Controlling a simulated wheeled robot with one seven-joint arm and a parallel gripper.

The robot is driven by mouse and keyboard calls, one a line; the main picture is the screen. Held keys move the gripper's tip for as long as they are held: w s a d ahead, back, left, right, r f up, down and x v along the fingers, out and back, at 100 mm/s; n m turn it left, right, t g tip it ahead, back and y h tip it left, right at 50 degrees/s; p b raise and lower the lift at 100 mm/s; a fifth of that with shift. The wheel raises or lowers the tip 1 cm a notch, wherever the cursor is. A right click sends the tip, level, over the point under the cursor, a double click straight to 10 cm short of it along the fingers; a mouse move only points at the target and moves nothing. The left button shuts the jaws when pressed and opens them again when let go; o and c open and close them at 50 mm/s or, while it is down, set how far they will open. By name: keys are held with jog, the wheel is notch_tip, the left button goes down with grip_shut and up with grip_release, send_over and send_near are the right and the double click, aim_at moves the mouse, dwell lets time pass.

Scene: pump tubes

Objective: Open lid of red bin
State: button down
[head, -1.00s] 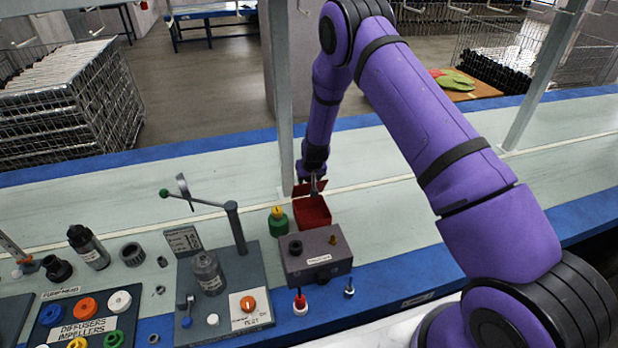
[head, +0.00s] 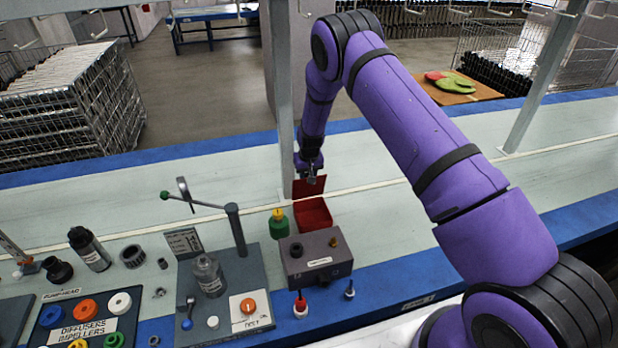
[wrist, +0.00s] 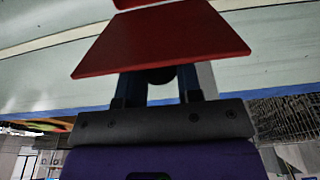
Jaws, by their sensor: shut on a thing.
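The red bin (head: 314,214) stands on the bench behind the grey box, and its opening faces up. Its red lid (head: 309,188) is swung up and stands at the bin's far edge, clearly open. My gripper (head: 311,176) is at the lid's upper edge, on its far side. In the wrist view the lid (wrist: 160,40) fills the upper middle and hides the fingertips. My gripper's two blue fingers (wrist: 160,84) reach up behind it, with a dark rounded part between them. They are shut on the lid.
A green pot with a yellow top (head: 278,223) stands close left of the bin. The grey box (head: 316,256) is just in front. A grey upright post (head: 281,120) rises close to my gripper's left. The bench right of the bin is clear.

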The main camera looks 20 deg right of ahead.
jog(key=shift+w+f+g, duration=0.1)
jog(key=shift+w+g, duration=1)
jog(key=shift+w, duration=0.05)
jog(key=c, duration=0.8)
grip_release()
notch_tip(320, 180, up, 11)
